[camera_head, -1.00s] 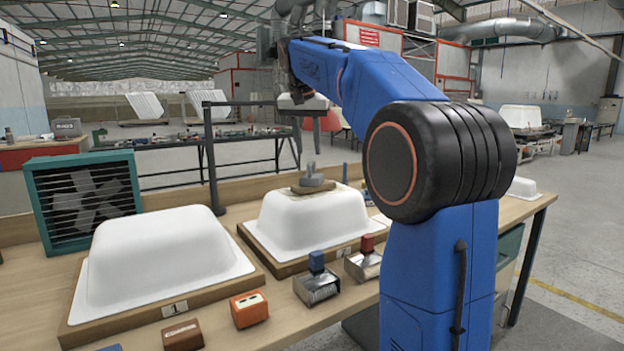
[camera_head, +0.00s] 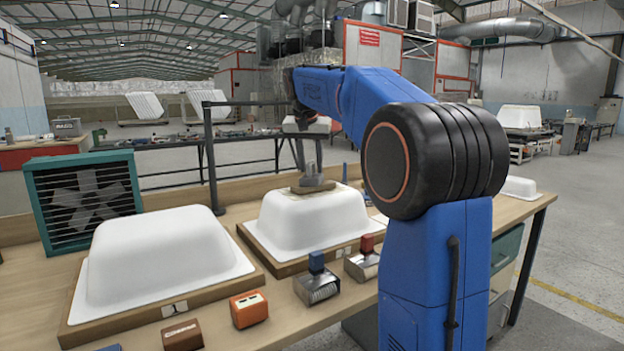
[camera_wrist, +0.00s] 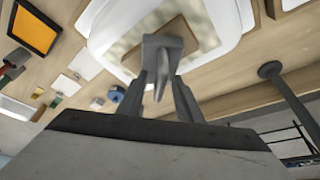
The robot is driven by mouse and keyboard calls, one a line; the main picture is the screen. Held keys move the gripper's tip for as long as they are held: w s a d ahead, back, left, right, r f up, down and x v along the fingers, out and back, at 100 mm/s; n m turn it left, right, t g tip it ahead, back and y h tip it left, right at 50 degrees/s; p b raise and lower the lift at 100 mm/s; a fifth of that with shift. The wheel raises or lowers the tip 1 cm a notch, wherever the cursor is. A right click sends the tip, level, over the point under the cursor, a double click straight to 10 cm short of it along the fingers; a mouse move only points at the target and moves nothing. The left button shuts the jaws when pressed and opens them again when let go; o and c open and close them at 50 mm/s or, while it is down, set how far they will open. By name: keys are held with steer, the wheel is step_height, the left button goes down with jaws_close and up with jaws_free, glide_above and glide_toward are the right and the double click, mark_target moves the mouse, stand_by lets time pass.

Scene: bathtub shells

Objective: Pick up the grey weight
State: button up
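The grey weight (camera_head: 313,184) sits on a tan pad (camera_head: 300,189) on top of the right-hand white tub shell (camera_head: 315,215). My gripper (camera_head: 310,168) is right above the weight, pointing down. In the wrist view my gripper (camera_wrist: 163,88) has its two dark fingers apart, one on each side of the weight's narrow upright part. I see a gap beside that part, and the fingers do not look closed on it. The fingertips partly hide the weight in the head view.
Another white tub shell (camera_head: 155,255) stands on a wooden board at left, beside a teal fan box (camera_head: 83,200). Blue-topped (camera_head: 317,282) and red-topped (camera_head: 364,260) stamps and an orange box (camera_head: 249,309) lie along the bench's front. A dark post (camera_head: 210,165) stands behind the tubs.

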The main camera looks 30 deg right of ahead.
jaws_close()
stand_by(1.3)
